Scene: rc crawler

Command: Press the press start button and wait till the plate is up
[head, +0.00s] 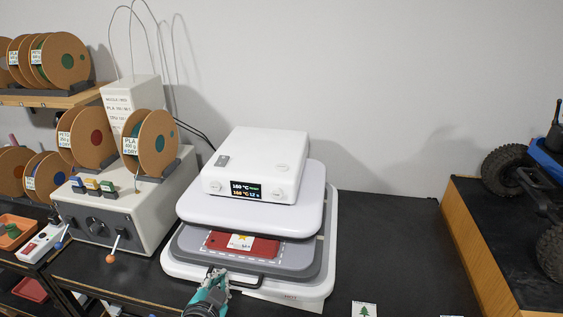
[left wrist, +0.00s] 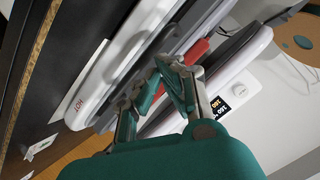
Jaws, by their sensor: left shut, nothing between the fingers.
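The white heat press (head: 262,165) stands on the dark bench. Its display (head: 248,190) is lit with temperature figures; it also shows in the left wrist view (left wrist: 228,98). A light button-like part (head: 280,168) and a grey one (head: 222,160) are on its top; I cannot tell which is the start button. The upper plate (head: 262,213) is apart from the grey lower plate (head: 300,258), where a red piece (head: 262,249) with a white and yellow patch lies. My left gripper (head: 217,276) is shut and empty, by the dark handle at the lower plate's front. My right gripper is not visible.
A beige filament dryer box (head: 100,228) with spools on top stands left of the press. A small orange-tipped lever (head: 111,257) sticks out from its front. The bench (head: 395,235) right of the press is mostly clear, with a tree card (head: 364,309) at its front.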

